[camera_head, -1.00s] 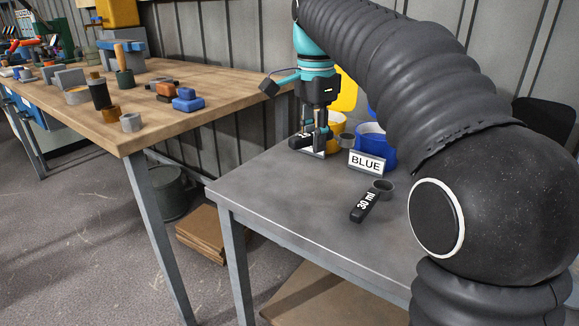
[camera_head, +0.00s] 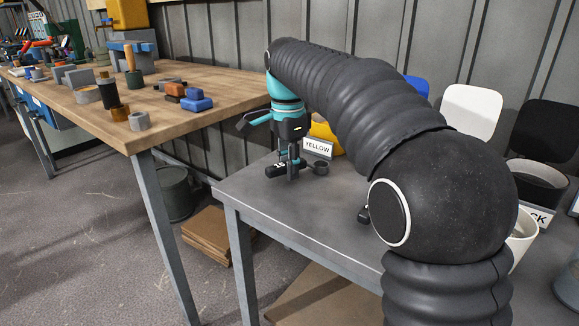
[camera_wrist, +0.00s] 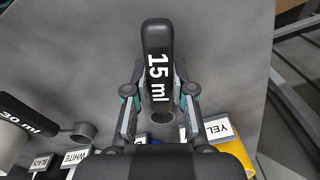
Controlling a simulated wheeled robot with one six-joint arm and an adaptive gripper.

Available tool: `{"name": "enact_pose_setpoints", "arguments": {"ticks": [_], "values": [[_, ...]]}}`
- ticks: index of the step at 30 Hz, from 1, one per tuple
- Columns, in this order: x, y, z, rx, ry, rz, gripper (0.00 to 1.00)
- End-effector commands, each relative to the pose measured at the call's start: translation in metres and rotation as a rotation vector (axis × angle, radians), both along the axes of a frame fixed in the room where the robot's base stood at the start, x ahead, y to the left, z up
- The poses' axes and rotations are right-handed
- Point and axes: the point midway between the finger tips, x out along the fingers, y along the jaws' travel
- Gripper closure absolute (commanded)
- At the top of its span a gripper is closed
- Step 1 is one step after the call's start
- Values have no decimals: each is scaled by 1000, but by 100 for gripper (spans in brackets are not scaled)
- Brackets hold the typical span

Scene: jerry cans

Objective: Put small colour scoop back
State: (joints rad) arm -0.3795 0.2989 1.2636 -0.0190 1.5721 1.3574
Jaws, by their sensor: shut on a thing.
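The small scoop, black with "15 ml" on its handle (camera_wrist: 158,62), is between the fingers of my gripper (camera_wrist: 160,95), which is shut on the handle. Its round cup (camera_wrist: 162,118) points toward the bottom of the wrist view.
A black 30 ml scoop (camera_wrist: 25,128) lies to the left in the wrist view, near the WHITE sign (camera_wrist: 78,157) and BLACK sign (camera_wrist: 40,163). My arm hides much of the table in the head view. The grey table (camera_head: 265,205) is clear at its front left.

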Motion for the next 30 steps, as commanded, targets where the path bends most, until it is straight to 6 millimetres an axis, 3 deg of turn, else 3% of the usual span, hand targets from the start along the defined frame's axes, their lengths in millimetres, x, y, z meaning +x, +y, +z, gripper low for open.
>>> {"name": "enact_pose_setpoints", "arguments": {"ticks": [8,9,11,23,30], "values": [[0,0,-3,0,0,0,100],[0,0,-2,0,0,0,67],[0,0,-2,0,0,0,52],[0,0,3,0,0,1,51],[0,1,41,1,-2,1,51]]}}
